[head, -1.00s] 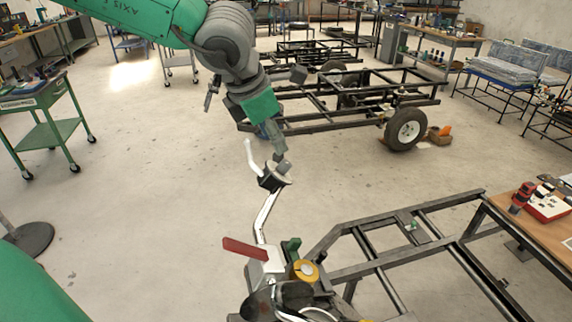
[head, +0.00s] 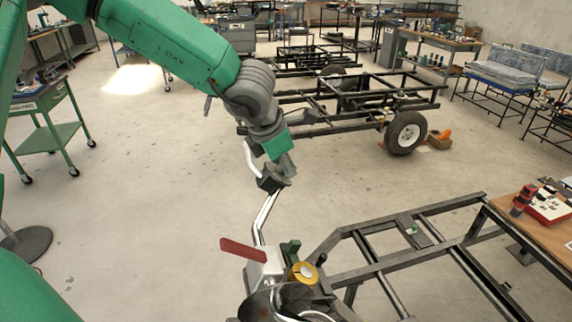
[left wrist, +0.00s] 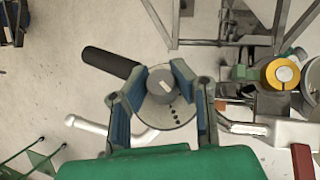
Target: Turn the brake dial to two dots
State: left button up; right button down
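The brake dial has a round grey knob (left wrist: 158,82) with a pale mark on its face. It sits on a light disc (left wrist: 168,113) with black dots, partly hidden by my fingers. In the head view the dial (head: 280,180) is on a black housing at the top of a bent metal tube. My left gripper (left wrist: 160,70) has its blue fingers on either side of the knob, the right one very near it. Whether they touch it is unclear. In the head view the left gripper (head: 286,166) comes down onto the dial from above. My right gripper is not in view.
A black handle grip (left wrist: 110,62) and a white lever (left wrist: 90,126) stick out beside the dial. Below it are a red lever (head: 243,250), a yellow ring (head: 303,273) and a dark frame (head: 400,262).

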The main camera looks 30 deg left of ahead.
pick_arm(q)
grip_shut()
jog(key=shift+f+b, duration=0.1)
jog(key=shift+b, duration=0.4)
jog(key=n+t+y+b, duration=0.1)
jog(key=y+b, duration=0.1)
jog(key=b, duration=0.1)
jog(key=n+y+b, duration=0.2)
jog(key=b, duration=0.2)
jog(key=shift+d+t+y+b, duration=0.1)
jog(key=shift+t+y+b, duration=0.2)
jog(key=shift+t, duration=0.1)
jog(key=shift+n+y+b, duration=1.2)
jog(key=shift+y+b, duration=0.1)
jog(key=shift+b, duration=0.1)
jog(key=o, duration=0.8)
grip_release()
jog(key=shift+o, duration=0.2)
